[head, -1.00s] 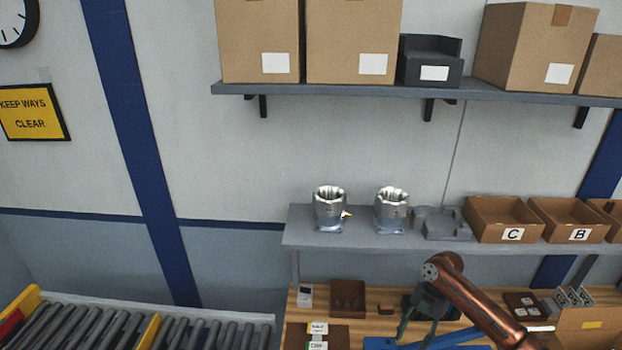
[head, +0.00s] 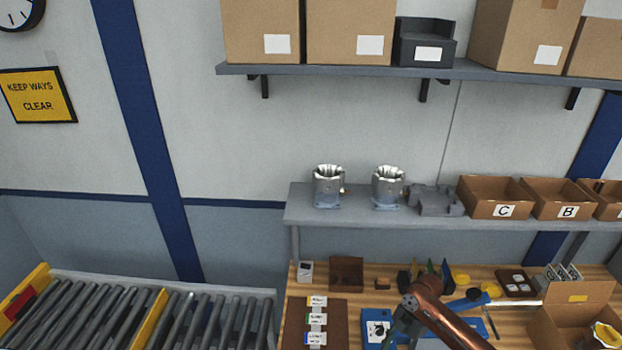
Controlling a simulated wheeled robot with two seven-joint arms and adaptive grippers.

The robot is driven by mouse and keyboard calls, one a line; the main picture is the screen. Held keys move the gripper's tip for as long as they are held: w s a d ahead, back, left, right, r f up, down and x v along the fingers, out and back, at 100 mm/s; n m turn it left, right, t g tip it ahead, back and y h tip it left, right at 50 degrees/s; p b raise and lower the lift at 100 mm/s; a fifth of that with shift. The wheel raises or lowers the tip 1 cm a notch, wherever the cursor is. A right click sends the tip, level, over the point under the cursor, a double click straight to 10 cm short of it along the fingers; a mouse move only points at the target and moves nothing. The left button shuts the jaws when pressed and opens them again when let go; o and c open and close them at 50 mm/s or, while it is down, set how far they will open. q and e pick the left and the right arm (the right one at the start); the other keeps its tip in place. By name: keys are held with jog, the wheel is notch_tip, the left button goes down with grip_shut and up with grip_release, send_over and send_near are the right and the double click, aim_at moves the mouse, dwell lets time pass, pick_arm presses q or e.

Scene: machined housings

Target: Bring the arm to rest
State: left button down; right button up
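My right arm comes in from the lower right over the workbench (head: 470,268), its copper link bent downward. My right gripper (head: 396,334) hangs low over the bench beside a blue box (head: 377,328). Its fingertips are partly hidden by the arm and the frame's lower edge, so its opening is unclear. My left gripper is not in view. Two metal housings, a left one (head: 328,187) and a right one (head: 388,188), stand upright on the grey shelf, away from the gripper.
A grey fixture (head: 436,200) and bins C (head: 494,197) and B (head: 559,198) share the shelf. A brown board with labelled cards (head: 335,318) lies on the bench. An open carton (head: 570,325) stands at lower right. A roller conveyor (head: 100,316) is at lower left.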

jog(key=s+a+f+m+t, duration=0.3)
jog(key=s+a+f+m, duration=0.2)
jog(key=s+f+m, duration=0.65)
jog(key=s+d+r+m+t+h, duration=0.2)
jog(key=s+d+r+m, duration=0.1)
jog(key=s+d+m, duration=0.4)
jog(key=s+d+r+m+t+h, duration=0.1)
jog(key=s+d+r+m+h, duration=0.1)
jog(key=s+d+m, duration=0.55)
notch_tip(320, 180, down, 38)
jog(key=s+a+n+g+b, duration=0.1)
jog(key=s+n+b, duration=0.2)
jog(key=b, duration=0.7)
pick_arm(q)
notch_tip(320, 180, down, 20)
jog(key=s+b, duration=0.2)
jog(key=b, duration=0.7)
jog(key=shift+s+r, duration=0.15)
pick_arm(e)
jog(key=s+f, duration=1)
jog(key=f, duration=0.4)
jog(key=s+f+g+y, duration=0.1)
jog(key=s+f, duration=0.9)
jog(key=f, duration=0.4)
jog(key=shift+a+g, duration=0.2)
jog(key=shift+g, duration=0.1)
